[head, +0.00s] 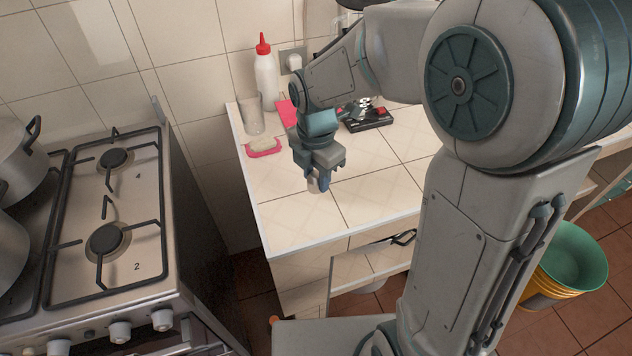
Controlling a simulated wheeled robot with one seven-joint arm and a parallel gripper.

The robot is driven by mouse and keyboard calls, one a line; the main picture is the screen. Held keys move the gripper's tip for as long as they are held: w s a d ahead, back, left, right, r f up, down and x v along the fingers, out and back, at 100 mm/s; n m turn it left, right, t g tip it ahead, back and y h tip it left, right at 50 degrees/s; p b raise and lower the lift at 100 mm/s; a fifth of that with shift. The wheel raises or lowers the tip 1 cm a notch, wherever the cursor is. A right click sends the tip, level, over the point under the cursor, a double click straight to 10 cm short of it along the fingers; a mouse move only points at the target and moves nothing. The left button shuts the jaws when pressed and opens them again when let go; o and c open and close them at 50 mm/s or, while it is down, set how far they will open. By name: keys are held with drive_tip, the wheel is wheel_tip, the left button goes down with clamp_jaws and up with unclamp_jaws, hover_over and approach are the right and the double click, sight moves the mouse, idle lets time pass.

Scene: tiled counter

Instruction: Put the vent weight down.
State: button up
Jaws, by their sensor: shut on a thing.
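My gripper (322,178) is over the front left part of the tiled counter (285,211), pointing down. It is shut on the vent weight (316,186), a small greyish piece that shows just below the fingers. The fingers hide most of it. I cannot tell whether the vent weight touches the counter or hangs a little above it.
Behind my gripper stand a white bottle with a red cap (266,78), a clear glass (252,115), a pink dish (264,149) and a black device (369,121). A stove (130,215) is at left, beyond a gap. The counter's front left is clear.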

drive_tip(key=shift+f, duration=1.95)
drive_tip(key=shift+f, duration=0.15)
drive_tip(key=o, duration=1)
